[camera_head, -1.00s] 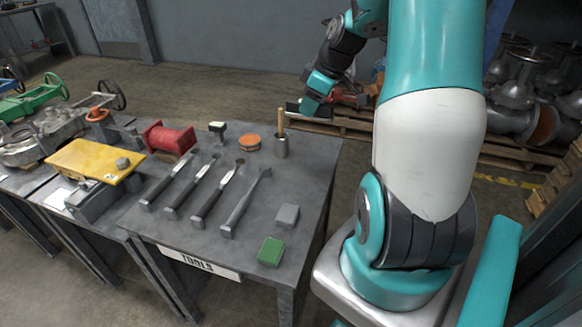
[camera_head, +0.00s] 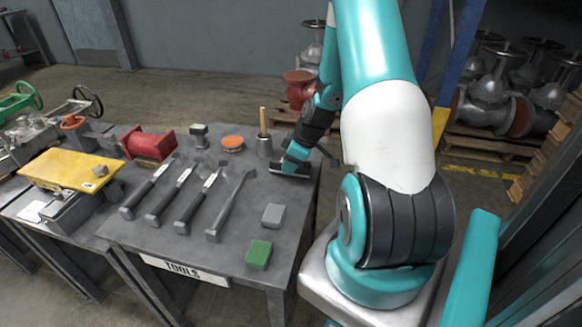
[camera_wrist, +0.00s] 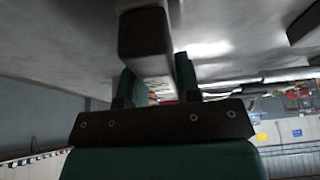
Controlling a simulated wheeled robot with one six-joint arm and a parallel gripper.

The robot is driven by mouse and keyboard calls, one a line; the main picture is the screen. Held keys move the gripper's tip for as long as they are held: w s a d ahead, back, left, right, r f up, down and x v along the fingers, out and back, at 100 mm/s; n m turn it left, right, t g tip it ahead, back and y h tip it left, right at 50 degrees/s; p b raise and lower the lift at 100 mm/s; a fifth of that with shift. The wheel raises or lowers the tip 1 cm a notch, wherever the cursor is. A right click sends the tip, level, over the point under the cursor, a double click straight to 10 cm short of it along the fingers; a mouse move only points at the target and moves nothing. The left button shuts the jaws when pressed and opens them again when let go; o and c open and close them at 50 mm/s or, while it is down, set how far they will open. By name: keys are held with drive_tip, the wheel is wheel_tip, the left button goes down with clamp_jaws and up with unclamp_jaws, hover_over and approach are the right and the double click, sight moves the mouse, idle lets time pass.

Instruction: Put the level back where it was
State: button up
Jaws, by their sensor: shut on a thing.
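My gripper (camera_head: 296,153) is shut on a dark grey bar, the level (camera_head: 288,171), at the right back corner of the tools table (camera_head: 290,205). The level lies roughly flat, low at the tabletop; I cannot tell whether it touches it. In the wrist view the blunt end of the level (camera_wrist: 145,38) sticks out between the green fingers of my gripper (camera_wrist: 155,84), close to the grey table surface. The rest of the level is hidden by the gripper.
An orange disc (camera_head: 232,143), several long-handled tools (camera_head: 192,200), a grey block (camera_head: 273,215) and a green block (camera_head: 259,254) lie on the table. Bare tabletop shows between the gripper and the grey block.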

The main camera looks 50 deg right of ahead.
drive_tip(key=shift+f, duration=0.55)
drive_tip(key=shift+f, duration=0.1)
drive_tip(key=o, duration=1.1)
drive_tip(key=shift+c, duration=0.2)
